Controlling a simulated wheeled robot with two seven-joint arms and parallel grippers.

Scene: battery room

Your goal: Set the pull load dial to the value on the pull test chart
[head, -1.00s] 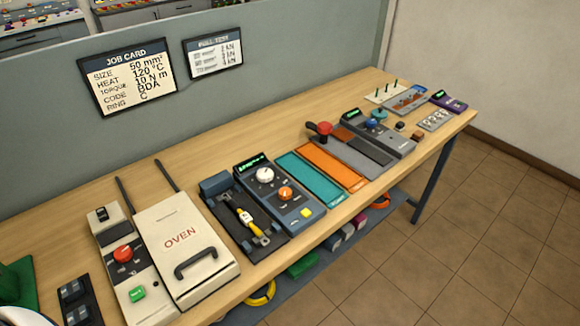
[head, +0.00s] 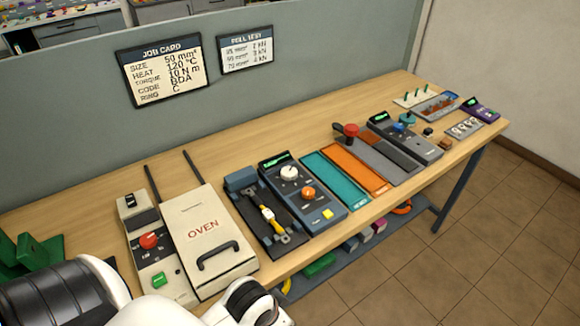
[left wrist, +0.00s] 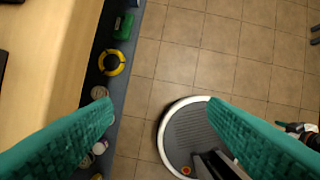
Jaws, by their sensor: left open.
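The pull test chart (head: 246,52) hangs on the grey partition; its rows show sizes and kN values, too blurred to read surely. The job card (head: 163,72) beside it reads size 50 mm². I cannot tell which is the pull load dial. My left gripper (left wrist: 162,105) has green fingers, spread and empty, above the floor by the bench edge. My right gripper is not in view.
A cream oven (head: 205,232) and a heater panel with a red knob (head: 149,240) stand left of a black bed holding a yellow tool (head: 266,212). Teal and orange mats (head: 352,167) lie to the right. A lower shelf (left wrist: 122,75) holds a yellow ring.

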